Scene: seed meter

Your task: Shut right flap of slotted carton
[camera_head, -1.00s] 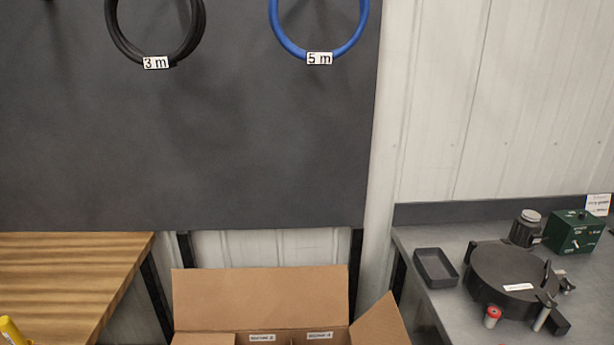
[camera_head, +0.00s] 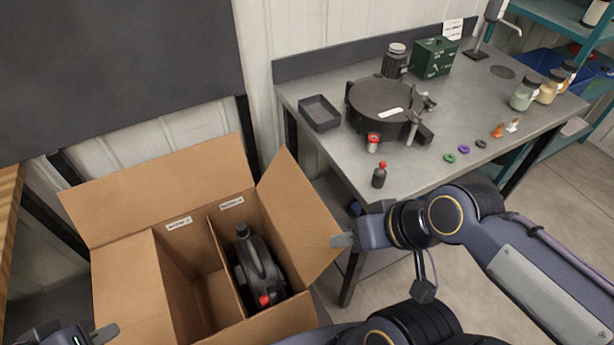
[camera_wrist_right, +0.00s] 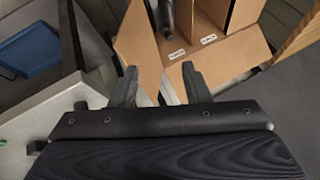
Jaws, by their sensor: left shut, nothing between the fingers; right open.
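The slotted cardboard carton (camera_head: 205,322) stands open at the lower left of the head view. Its right flap (camera_head: 298,215) stands up and leans outward. My right gripper (camera_head: 343,241) is open at the outer side of the right flap; contact cannot be told. Its fingers also show in the right wrist view (camera_wrist_right: 160,85). My left gripper (camera_head: 104,333) is shut and empty near the carton's front left.
A grey bench (camera_head: 325,145) behind and right holds a black tray (camera_head: 320,113), a round black device (camera_head: 383,98), a small red-capped bottle (camera_head: 379,176) and jars. The bench's near leg (camera_head: 351,280) stands close to my right gripper. A wooden table edge (camera_head: 10,205) is at left.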

